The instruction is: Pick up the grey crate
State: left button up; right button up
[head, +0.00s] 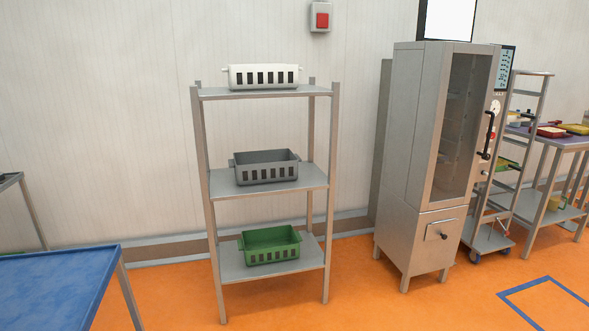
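The grey crate (267,174) stands upright on the middle shelf (312,180) of a metal rack in the middle of the head view. It has slotted sides and a small handle at each end. Its inside looks empty as far as I can see. Neither of my grippers shows in this view, and nothing is touching the crate except the shelf.
A white crate (263,77) is on the top shelf and a green crate (270,247) on the bottom one. A blue-topped table (50,285) stands at the front left. A steel cabinet (430,150) stands right of the rack. Orange floor (370,300) is clear in front.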

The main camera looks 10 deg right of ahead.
aim_at(259, 167)
jog(key=i+l+z, duration=0.3)
jog(key=i+l, duration=0.3)
jog(key=i, duration=0.15)
jog(key=i+l, duration=0.3)
jog(key=i+l+z, duration=0.1)
jog(key=i+l, duration=0.2)
jog(key=i, duration=0.2)
